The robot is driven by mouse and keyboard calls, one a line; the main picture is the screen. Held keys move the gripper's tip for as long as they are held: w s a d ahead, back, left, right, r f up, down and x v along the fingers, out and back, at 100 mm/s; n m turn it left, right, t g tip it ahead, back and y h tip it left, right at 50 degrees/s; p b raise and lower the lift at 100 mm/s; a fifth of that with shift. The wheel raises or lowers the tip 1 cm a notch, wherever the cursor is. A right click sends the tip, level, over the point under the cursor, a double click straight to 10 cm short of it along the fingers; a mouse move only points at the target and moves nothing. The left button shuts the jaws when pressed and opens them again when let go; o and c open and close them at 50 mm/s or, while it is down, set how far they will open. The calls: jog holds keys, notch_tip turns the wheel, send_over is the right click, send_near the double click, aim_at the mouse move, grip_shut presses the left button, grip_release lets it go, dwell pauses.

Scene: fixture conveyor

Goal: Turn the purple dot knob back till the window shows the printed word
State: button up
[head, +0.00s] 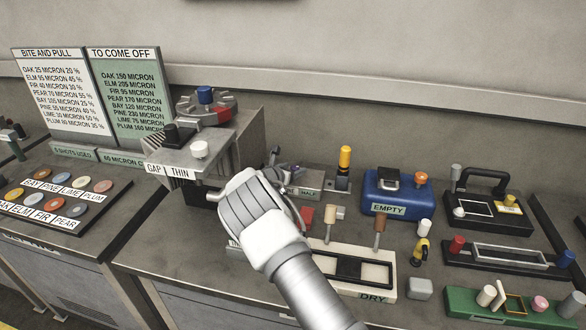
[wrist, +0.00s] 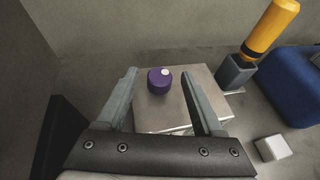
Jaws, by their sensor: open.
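The purple knob (wrist: 157,82) has a pale dot on its top, towards the right far side. It stands on a light grey metal box (wrist: 211,108). In the wrist view my gripper (wrist: 160,73) is open, with one finger on each side of the knob and gaps between. In the head view my gripper (head: 283,163) reaches over the box (head: 303,181) and hides much of it and the knob. A small pale label on the box front seems to read HALF or HALE; I cannot tell whether it is the window.
A yellow-topped post (head: 345,160) stands just right of the box, with a blue EMPTY box (head: 376,205) beyond. A grey GAP THIN machine (head: 225,150) stands close on the left. A white DRY panel (head: 381,291) lies in front.

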jog(key=shift+w+d+f, duration=0.1)
jog(key=shift+w, duration=0.1)
grip_shut()
dwell(0.3)
jog(key=shift+f+b, duration=0.15)
jog(key=shift+b, duration=0.95)
jog(key=y+b, duration=0.1)
jog(key=b, duration=0.4)
jog(key=shift+w+d+n+b, duration=0.1)
jog(key=shift+d+n+b, duration=0.05)
jog(key=shift+n+b, duration=0.25)
jog(key=n+t+y+b, duration=0.1)
jog(key=n+y+b, duration=0.1)
jog(key=b, duration=0.9)
jog(key=shift+d+n+y, duration=0.15)
jog(key=shift+n+y, duration=0.15)
jog(key=shift+y, duration=0.2)
